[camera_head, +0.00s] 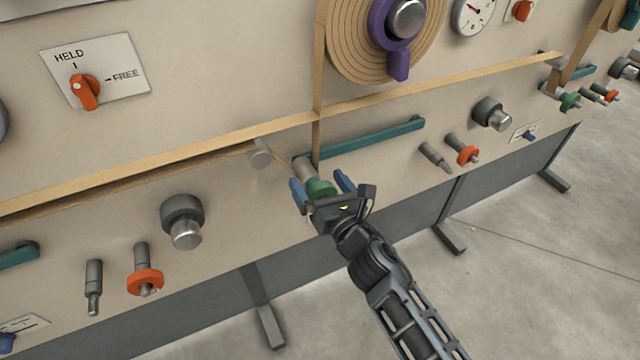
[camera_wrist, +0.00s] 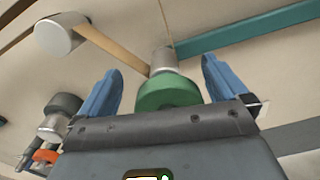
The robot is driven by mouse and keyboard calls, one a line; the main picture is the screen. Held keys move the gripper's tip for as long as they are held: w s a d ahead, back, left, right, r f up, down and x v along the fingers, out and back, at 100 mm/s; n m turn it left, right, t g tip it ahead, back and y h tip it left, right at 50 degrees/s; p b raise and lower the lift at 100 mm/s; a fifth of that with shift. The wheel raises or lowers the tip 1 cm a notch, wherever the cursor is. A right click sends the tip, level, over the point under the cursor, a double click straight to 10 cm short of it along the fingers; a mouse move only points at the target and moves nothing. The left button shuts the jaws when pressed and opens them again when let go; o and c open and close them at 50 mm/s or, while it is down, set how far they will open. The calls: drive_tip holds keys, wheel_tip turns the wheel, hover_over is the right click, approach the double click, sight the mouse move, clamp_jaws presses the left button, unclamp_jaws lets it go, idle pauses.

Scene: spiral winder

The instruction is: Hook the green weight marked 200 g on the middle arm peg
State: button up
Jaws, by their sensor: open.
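A green weight (camera_head: 321,189) sits at the outer end of a silver peg (camera_head: 303,170) at the left end of the middle teal arm (camera_head: 378,139). No 200 g marking is readable. My gripper (camera_head: 322,184) is open, with one blue finger on each side of the weight. In the wrist view the green weight (camera_wrist: 168,93) lies between the spread fingers, with gaps visible on both sides. The silver peg (camera_wrist: 163,58) shows behind it, by the teal arm (camera_wrist: 250,28). How far the peg passes into the weight is hidden.
A tan strap (camera_head: 420,88) runs along the panel past a roller (camera_head: 260,153). Another green weight (camera_head: 570,101) is at far right. The floor in front (camera_head: 540,270) is clear.

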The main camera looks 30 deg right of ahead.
drive_tip(key=s+b, duration=0.1)
drive_tip(key=s, duration=0.7)
drive_tip(key=s+m+g, duration=0.2)
drive_tip(key=s+m, duration=1.3)
drive_tip(key=s, duration=0.6)
drive_tip(key=s+r+m, duration=0.4)
drive_tip(key=s+m, duration=0.3)
drive_tip(key=m, duration=0.2)
drive_tip(key=s+r+m+g, duration=0.1)
drive_tip(key=s+r+m, duration=0.4)
drive_tip(key=s+m, duration=0.3)
drive_tip(key=shift+m, duration=0.9)
